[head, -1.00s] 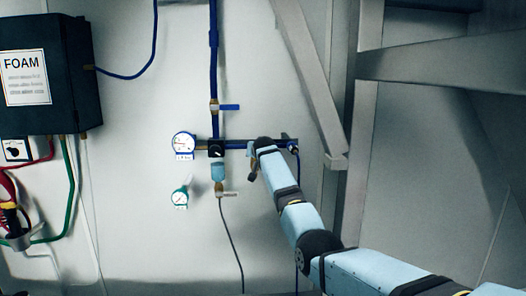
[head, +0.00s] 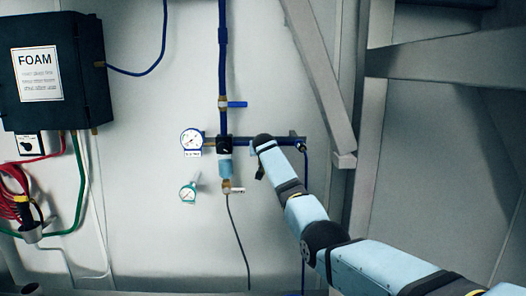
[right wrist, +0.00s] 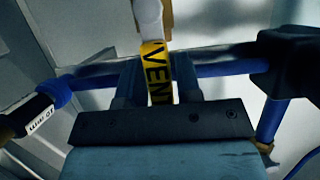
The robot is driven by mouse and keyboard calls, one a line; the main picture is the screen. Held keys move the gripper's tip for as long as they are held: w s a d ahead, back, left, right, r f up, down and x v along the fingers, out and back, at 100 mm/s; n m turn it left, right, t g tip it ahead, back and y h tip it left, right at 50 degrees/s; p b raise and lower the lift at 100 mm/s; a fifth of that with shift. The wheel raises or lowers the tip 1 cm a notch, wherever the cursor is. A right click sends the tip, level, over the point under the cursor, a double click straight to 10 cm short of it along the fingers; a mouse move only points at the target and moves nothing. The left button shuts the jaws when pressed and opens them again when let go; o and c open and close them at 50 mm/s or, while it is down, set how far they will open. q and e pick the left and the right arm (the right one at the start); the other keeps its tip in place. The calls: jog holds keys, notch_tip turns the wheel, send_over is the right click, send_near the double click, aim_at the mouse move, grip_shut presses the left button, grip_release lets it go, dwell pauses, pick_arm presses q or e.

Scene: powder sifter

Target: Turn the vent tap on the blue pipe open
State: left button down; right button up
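The blue pipe (head: 275,141) runs across the white wall and joins an upright blue pipe; in the right wrist view it crosses behind my fingers (right wrist: 225,67). The vent tap's handle (right wrist: 154,62) has a yellow sleeve marked VENT and a white rounded end. It lies between the two dark fingers of my right gripper (right wrist: 159,84), which look closed on its sides. In the head view my right gripper (head: 262,145) is at the blue pipe and hides the vent tap. My left gripper is not in view.
Left of my gripper are a round gauge (head: 191,139), a tap with a blue lever (head: 236,104) and a lower tap with a pale lever (head: 237,190). A black FOAM box (head: 89,70) hangs at the left. A diagonal grey beam (head: 318,80) stands close on the right.

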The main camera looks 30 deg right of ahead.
jog(key=shift+o, duration=1.1)
pick_arm(q)
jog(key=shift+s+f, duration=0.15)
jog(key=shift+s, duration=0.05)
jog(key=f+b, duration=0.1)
jog(key=b, duration=0.1)
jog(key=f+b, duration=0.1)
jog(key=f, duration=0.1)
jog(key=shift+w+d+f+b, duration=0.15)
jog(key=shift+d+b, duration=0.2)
jog(key=shift+b, duration=0.05)
pick_arm(e)
jog(key=v, duration=1.3)
jog(key=shift+s+r, duration=0.15)
jog(key=shift+s, duration=0.25)
jog(key=shift+a, duration=0.15)
